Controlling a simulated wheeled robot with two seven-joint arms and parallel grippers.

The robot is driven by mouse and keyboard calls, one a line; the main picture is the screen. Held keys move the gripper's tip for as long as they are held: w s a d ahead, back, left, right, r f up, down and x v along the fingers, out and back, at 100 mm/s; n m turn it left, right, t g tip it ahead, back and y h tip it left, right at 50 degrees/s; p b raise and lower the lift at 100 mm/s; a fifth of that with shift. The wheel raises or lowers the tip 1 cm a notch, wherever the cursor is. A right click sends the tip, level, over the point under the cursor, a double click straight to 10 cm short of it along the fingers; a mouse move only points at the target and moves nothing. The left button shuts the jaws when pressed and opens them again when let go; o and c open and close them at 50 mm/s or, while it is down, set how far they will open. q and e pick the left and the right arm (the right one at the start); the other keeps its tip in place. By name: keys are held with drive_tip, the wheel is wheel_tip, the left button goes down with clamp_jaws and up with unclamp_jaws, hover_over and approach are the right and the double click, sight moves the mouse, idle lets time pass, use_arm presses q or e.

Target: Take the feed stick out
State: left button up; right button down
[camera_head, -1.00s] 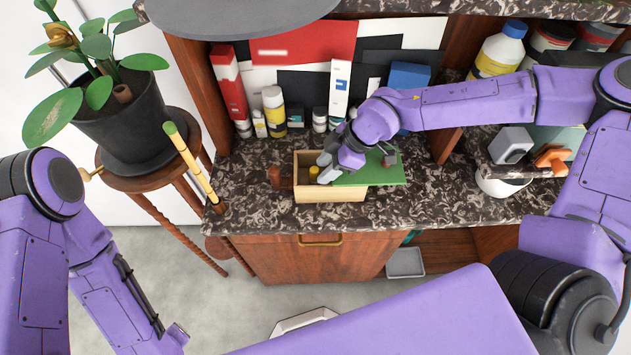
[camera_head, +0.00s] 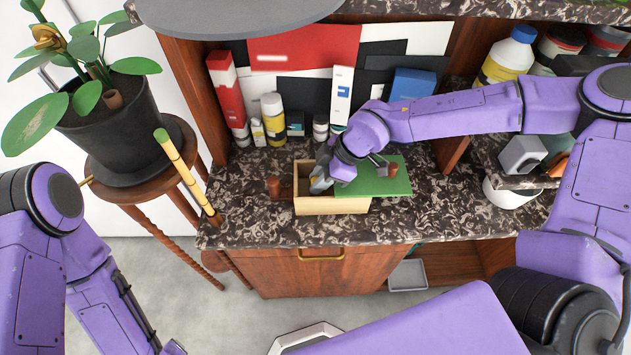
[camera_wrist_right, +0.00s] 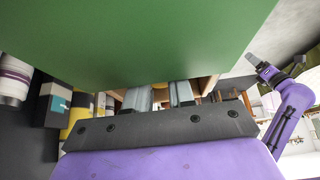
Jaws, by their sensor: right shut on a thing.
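An open wooden box (camera_head: 333,206) stands on the stone counter, its green lid (camera_head: 388,182) slid to the right and covering part of it. My right gripper (camera_head: 318,184) reaches down into the uncovered left part of the box. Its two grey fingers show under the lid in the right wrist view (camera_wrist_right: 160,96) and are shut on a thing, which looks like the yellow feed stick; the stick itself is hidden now. My left gripper (camera_wrist_right: 256,62) shows small at the right of the right wrist view, away from the box, its jaws unclear.
Bottles and boxes (camera_head: 273,118) line the back of the counter. The counter front beside the box is clear.

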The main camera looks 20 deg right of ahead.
drive_tip(key=shift+r, duration=0.25)
drive_tip(key=shift+r+p, duration=2.2)
drive_tip(key=shift+r, duration=0.45)
